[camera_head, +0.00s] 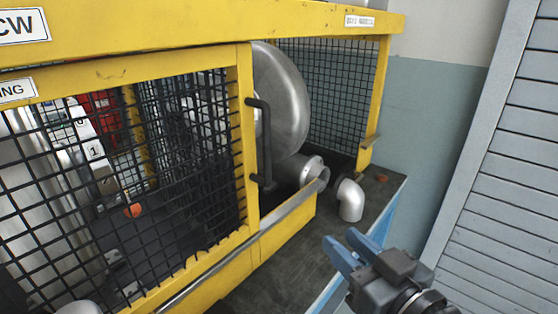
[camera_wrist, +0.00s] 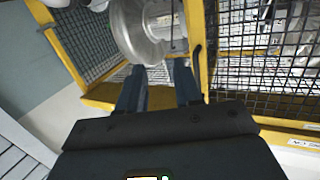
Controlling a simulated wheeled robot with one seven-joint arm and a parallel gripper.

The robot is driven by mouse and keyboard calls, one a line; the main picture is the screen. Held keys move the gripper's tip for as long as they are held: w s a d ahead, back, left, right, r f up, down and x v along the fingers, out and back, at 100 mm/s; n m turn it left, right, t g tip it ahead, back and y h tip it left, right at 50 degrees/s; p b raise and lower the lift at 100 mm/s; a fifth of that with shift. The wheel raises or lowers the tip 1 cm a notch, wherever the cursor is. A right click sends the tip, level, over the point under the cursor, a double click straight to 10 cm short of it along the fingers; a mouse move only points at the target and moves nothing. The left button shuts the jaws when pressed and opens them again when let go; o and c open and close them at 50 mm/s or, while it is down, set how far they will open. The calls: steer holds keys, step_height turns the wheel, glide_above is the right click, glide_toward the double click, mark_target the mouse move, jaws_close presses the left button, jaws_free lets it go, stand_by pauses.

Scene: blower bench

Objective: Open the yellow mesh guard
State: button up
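The yellow mesh guard (camera_head: 130,195) is a yellow-framed black mesh panel at the left of the head view. A dark upright bar handle (camera_head: 262,140) is on its right edge post. To the right of that post is an unmeshed gap with the blower housing showing. In the wrist view the guard (camera_wrist: 265,70) is at the right, with the handle (camera_wrist: 196,58) just beyond the right finger. My gripper (camera_head: 347,246) is open and empty, in front of the bench, low and right of the handle and apart from it. Its two blue fingers (camera_wrist: 158,72) also show in the wrist view.
A round metal blower housing (camera_head: 280,95) stands in the gap. A grey pipe elbow (camera_head: 350,200) is on the dark bench top (camera_head: 282,275). A metal rail (camera_head: 240,240) runs along the lower front. A yellow right post (camera_head: 377,90) and a grey slatted shutter (camera_head: 505,200) bound the right.

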mark_target(270, 142)
steer(key=w+a+r+n+g+y+p, duration=0.1)
steer(key=w+a+r+n+y, duration=0.1)
steer(key=a+r, duration=0.3)
steer(key=w+a+r+n+y, duration=0.1)
steer(key=w+a+r+y, duration=0.15)
steer(key=r, duration=0.45)
steer(key=shift+h, duration=0.35)
steer(key=p+x, duration=0.1)
steer(key=x, duration=0.6)
steer(key=shift+w+a+p, duration=0.25)
steer(key=shift+w+p, duration=0.05)
jaws_close()
